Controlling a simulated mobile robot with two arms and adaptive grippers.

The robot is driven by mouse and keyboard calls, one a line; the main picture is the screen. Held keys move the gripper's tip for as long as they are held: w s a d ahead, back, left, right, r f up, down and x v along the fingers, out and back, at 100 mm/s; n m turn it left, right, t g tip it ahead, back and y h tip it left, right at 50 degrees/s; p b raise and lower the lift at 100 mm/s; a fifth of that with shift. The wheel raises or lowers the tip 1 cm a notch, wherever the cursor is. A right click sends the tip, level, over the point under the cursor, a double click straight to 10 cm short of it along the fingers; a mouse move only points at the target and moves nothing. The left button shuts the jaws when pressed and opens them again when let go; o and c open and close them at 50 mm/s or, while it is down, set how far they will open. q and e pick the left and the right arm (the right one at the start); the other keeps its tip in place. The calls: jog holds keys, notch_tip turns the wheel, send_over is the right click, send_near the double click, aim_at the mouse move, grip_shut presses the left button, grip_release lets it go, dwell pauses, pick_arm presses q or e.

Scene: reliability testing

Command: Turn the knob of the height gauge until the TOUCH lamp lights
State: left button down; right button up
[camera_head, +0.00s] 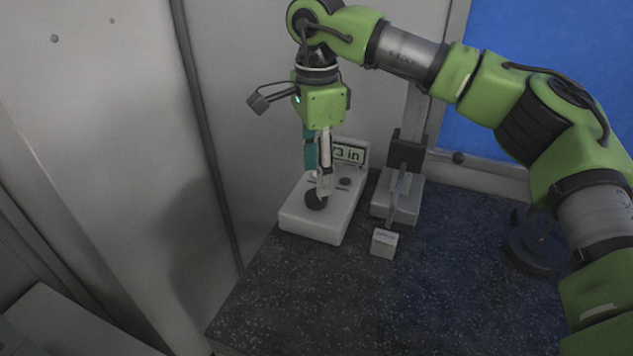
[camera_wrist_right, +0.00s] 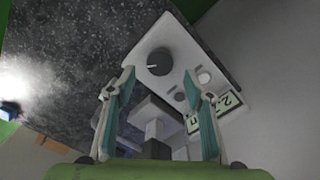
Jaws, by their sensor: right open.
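The height gauge's pale control box (camera_head: 299,226) stands at the back left of the speckled table, with a black round knob (camera_head: 316,202) on its top. The knob also shows in the right wrist view (camera_wrist_right: 160,61). My left gripper is not in view.
The gauge's column and carriage (camera_head: 406,150) stand right of the box on a grey base. A small pale block (camera_head: 384,243) sits in front. A dark round object (camera_head: 537,245) lies at the right. A wall stands close on the left; the table (camera_head: 330,300) is clear in front.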

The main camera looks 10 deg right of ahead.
aim_at(316, 200)
jog(key=shift+f+p, duration=0.55)
jog(key=shift+f, duration=1.85)
jog(key=c, duration=1.1)
